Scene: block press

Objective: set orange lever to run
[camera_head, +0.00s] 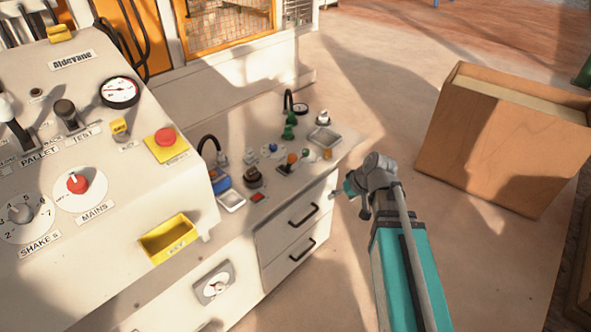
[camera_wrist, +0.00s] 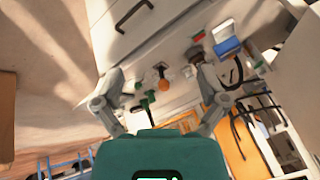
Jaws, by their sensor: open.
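A small orange-topped lever (camera_head: 291,158) stands on the white side counter, among other small controls. In the wrist view its orange knob (camera_wrist: 164,86) appears between the two fingers, with its stem leading to a dark base plate. My gripper (camera_head: 349,188) is to the right of the counter's edge in the head view, apart from the lever. In the wrist view my gripper (camera_wrist: 155,70) has its fingers spread wide with nothing between the tips. Position markings around the lever are too small to read.
A green lever (camera_head: 289,131) stands just behind the orange one. Drawers with black handles (camera_head: 303,214) face the floor. A large brown box (camera_head: 490,140) stands right.

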